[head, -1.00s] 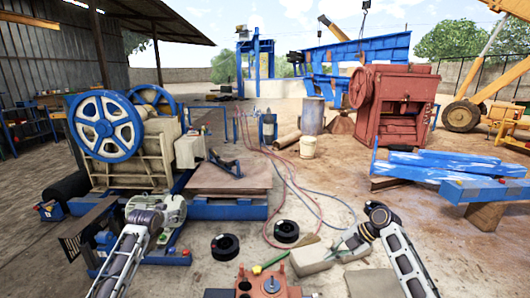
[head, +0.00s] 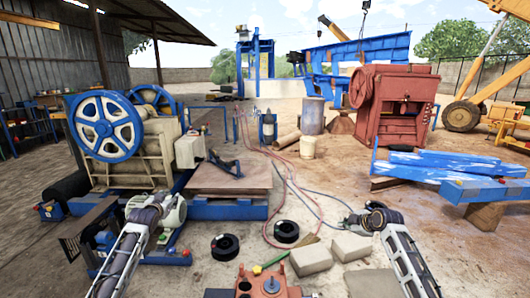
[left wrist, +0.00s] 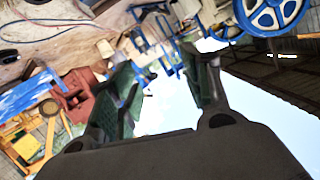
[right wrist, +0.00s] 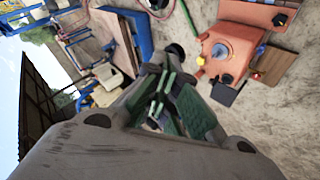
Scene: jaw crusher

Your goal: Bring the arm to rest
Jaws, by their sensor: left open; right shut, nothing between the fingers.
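My left arm comes in from the left in the head view, its wrist (head: 150,212) in front of the cream-and-blue jaw crusher. The left gripper (left wrist: 160,92) shows in the left wrist view with its green-padded fingers wide apart and nothing between them. My right arm rises at the lower right of the head view, its wrist (head: 374,218) above the ground beyond two pale blocks. In the right wrist view the right gripper (right wrist: 163,104) has its green-padded fingers together and holds nothing. Both grippers' fingertips are hard to make out in the head view.
Two pale blocks (head: 311,258) (head: 350,246) lie on the ground near my right arm. A red-orange unit (head: 268,284) stands at the front centre. Black rings (head: 225,246) (head: 286,232) and hoses lie behind it. The jaw crusher (head: 130,142) is left; blue beams (head: 440,170) are right.

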